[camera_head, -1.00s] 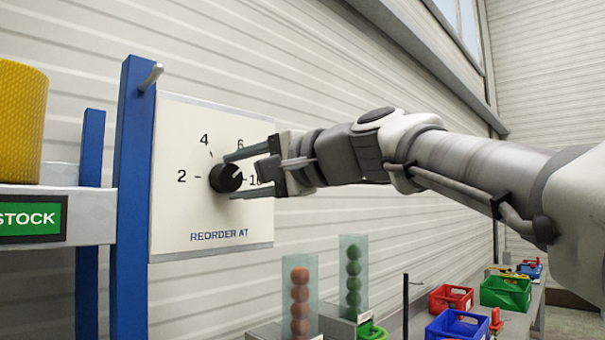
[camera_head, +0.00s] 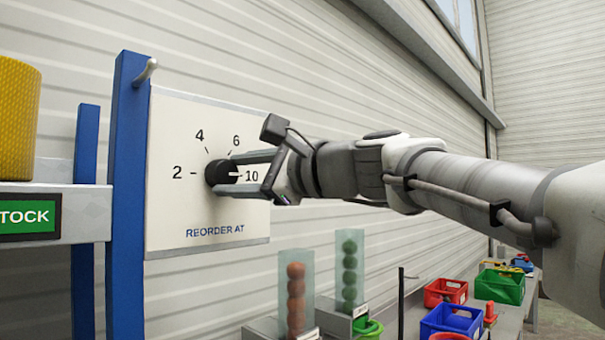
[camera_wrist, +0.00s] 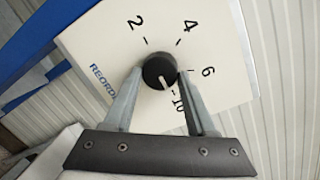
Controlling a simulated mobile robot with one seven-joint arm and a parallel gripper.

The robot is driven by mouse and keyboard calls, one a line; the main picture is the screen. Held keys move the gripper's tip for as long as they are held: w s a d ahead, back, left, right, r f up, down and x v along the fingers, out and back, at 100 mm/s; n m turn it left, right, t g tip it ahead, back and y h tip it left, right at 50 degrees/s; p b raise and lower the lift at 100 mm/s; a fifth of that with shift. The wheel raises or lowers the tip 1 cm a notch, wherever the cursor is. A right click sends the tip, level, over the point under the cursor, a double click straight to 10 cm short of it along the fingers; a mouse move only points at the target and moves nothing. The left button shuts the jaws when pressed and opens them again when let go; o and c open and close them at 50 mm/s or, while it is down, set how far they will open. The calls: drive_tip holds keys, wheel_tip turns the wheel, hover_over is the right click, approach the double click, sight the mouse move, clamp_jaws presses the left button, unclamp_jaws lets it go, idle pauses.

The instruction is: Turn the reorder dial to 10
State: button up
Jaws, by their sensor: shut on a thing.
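The reorder dial (camera_head: 219,172) is a round black knob with a white pointer line, on a white panel (camera_head: 190,110) marked 2, 4, 6 and 10. Its pointer faces right, toward the 10 mark, in the head view. In the wrist view the dial (camera_wrist: 157,70) has its pointer turned down and slightly right, close to the 10 mark. My gripper (camera_head: 228,174) is shut on the dial, one finger on each side.
A blue post (camera_head: 129,200) with a peg stands left of the panel, beside a shelf (camera_head: 85,212) with a yellow roll (camera_head: 18,118). Below right are clear tubes of red balls (camera_head: 296,300) and green balls (camera_head: 349,270), and red, green and blue crates (camera_head: 452,320).

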idle(0.3)
drive_tip(key=shift+f, duration=0.1)
drive_tip(key=o, duration=1.4)
drive_tip(key=shift+c, duration=0.2)
drive_tip(key=b+v, duration=0.2)
drive_tip(key=v, duration=1.5)
drive_tip(key=shift+d, duration=0.2)
